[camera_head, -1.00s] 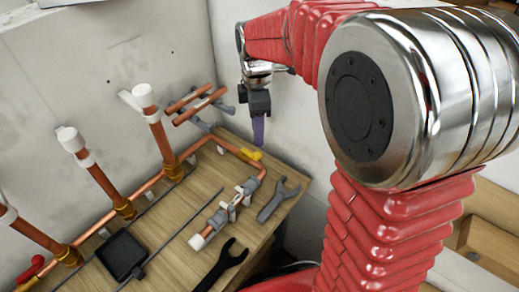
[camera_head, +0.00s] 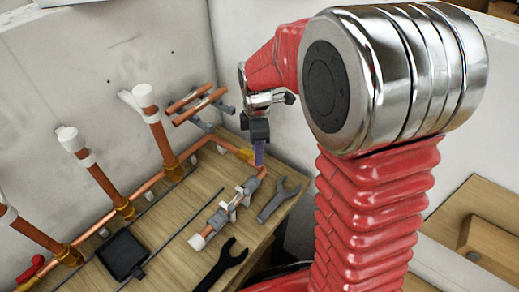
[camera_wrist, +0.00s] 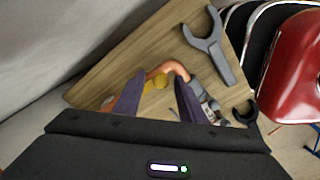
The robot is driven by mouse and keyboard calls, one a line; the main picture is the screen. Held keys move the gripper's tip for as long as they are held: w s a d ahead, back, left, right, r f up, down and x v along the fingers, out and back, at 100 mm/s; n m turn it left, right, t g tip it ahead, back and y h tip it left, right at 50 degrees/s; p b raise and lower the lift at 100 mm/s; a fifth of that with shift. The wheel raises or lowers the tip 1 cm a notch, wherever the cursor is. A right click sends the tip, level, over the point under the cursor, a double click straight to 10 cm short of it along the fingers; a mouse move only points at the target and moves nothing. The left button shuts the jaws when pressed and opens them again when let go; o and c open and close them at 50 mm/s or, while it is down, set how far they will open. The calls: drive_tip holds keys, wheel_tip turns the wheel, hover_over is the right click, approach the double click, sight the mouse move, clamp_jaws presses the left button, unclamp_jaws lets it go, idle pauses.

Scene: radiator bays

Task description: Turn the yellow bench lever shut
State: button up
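The yellow bench lever (camera_wrist: 155,83) sits on the copper pipe at the far corner of the wooden bench. In the wrist view it shows between and just beyond my fingers. In the head view it is mostly hidden behind my fingers, with a bit of yellow (camera_head: 247,155) showing. My gripper (camera_head: 258,155) points down above the lever. In the wrist view my gripper (camera_wrist: 155,98) has its two purple fingers spread apart with nothing between their tips. I cannot tell whether a finger touches the lever.
A grey wrench (camera_head: 278,199) lies right of the pipe fitting (camera_head: 230,208); a black wrench (camera_head: 221,266) lies nearer. Upright copper pipes (camera_head: 101,180) with white caps line the left. A black square pad (camera_head: 122,256) and thin rods lie on the bench (camera_head: 185,208). Walls close in behind.

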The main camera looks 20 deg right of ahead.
clamp_jaws()
drive_tip(key=shift+d, duration=0.15)
idle(0.4)
